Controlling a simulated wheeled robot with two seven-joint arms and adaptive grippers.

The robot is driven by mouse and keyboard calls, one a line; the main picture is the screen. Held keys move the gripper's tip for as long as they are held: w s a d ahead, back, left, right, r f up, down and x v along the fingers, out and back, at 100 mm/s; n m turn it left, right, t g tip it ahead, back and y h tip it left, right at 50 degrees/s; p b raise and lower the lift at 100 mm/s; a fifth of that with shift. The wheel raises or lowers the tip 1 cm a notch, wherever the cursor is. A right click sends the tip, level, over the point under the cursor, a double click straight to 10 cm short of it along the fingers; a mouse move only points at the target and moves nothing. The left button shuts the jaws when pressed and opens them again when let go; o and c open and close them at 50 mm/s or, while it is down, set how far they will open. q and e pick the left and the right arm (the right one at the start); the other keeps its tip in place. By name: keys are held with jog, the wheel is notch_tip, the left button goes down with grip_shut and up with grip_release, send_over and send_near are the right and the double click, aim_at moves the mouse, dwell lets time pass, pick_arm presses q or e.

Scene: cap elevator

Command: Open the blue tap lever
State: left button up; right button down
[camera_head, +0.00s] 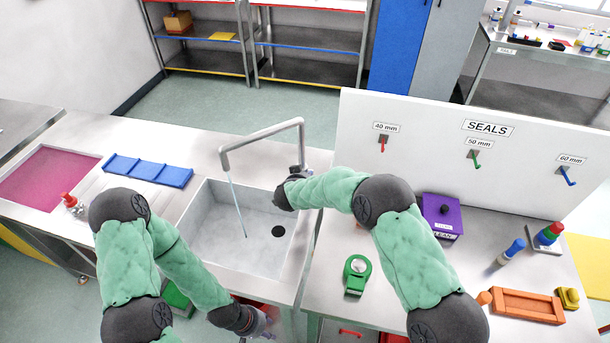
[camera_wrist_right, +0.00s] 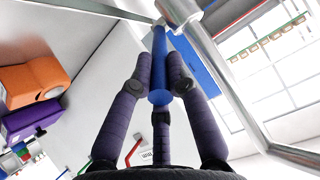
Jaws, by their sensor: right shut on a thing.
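The grey tap (camera_head: 262,133) stands at the right rim of the sink (camera_head: 215,262), its spout over the basin. A thin pale-blue stream (camera_head: 236,205) runs from the spout into the sink. In the right wrist view, the blue tap lever (camera_wrist_right: 159,62) lies between the fingers of my right gripper (camera_wrist_right: 161,85), which is shut on it. In the head view my right gripper (camera_head: 298,172) is at the tap's base, and my arm hides the lever. My left gripper (camera_head: 264,324) is low at the counter's front edge, away from the tap; its finger state is unclear.
A white seals panel (camera_head: 440,115) with hooks stands right of the tap. A purple box (camera_head: 440,215), a green tape-like ring (camera_head: 357,270) and an orange tray (camera_head: 525,306) lie on the right counter. A blue rack (camera_head: 148,171) lies left of the sink.

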jog(key=shift+r, duration=0.1)
dwell(0.4)
jog(key=c, duration=1.2)
grip_release()
jog(key=v, duration=1.2)
